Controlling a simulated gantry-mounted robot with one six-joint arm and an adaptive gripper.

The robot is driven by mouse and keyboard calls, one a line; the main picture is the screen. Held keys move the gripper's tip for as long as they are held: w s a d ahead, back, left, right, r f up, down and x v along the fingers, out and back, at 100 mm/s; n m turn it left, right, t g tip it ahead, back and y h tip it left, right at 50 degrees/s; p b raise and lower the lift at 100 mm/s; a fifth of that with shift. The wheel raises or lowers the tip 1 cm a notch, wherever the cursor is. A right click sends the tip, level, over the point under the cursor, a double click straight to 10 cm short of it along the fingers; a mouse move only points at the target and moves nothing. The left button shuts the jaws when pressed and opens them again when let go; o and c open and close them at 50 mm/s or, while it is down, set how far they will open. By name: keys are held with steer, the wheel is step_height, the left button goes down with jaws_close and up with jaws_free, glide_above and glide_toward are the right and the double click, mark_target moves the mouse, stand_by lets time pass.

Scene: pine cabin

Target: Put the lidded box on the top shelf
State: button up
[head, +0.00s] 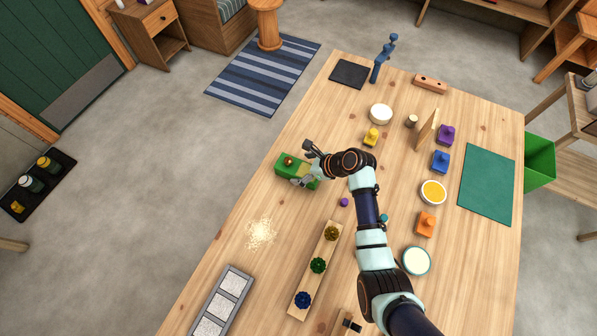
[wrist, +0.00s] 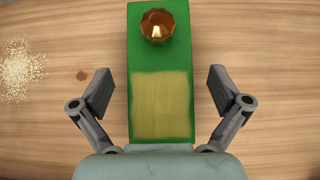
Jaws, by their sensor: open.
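A green box (head: 284,172) lies at the left edge of the wooden table, partly hidden by my gripper (head: 309,168). In the wrist view the green box (wrist: 158,60) shows a faceted amber knob (wrist: 158,24) at its far end and a yellowish panel nearer me. It seems to be the lidded box, though no lid seam shows. My gripper (wrist: 160,92) is open, with one finger on each side of the box and a gap on both sides. Wooden shelving (head: 505,8) is at the top right edge of the head view; I cannot tell which shelf is the top one.
A rail with several coloured knobs (head: 317,265), a purple ball (head: 344,202) and spilled grains (head: 261,233) lie near the box. An upright wooden board (head: 427,130), coloured knobbed blocks and round tubs crowd the table's right side. A green bin (head: 539,162) stands beyond the right edge.

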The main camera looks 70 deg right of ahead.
mark_target(300, 168)
steer(key=b+x, duration=0.1)
steer(key=x, duration=0.3)
steer(key=shift+f, duration=0.1)
steer(key=c, duration=1.5)
step_height(300, 168, up, 20)
steer(key=p, duration=0.6)
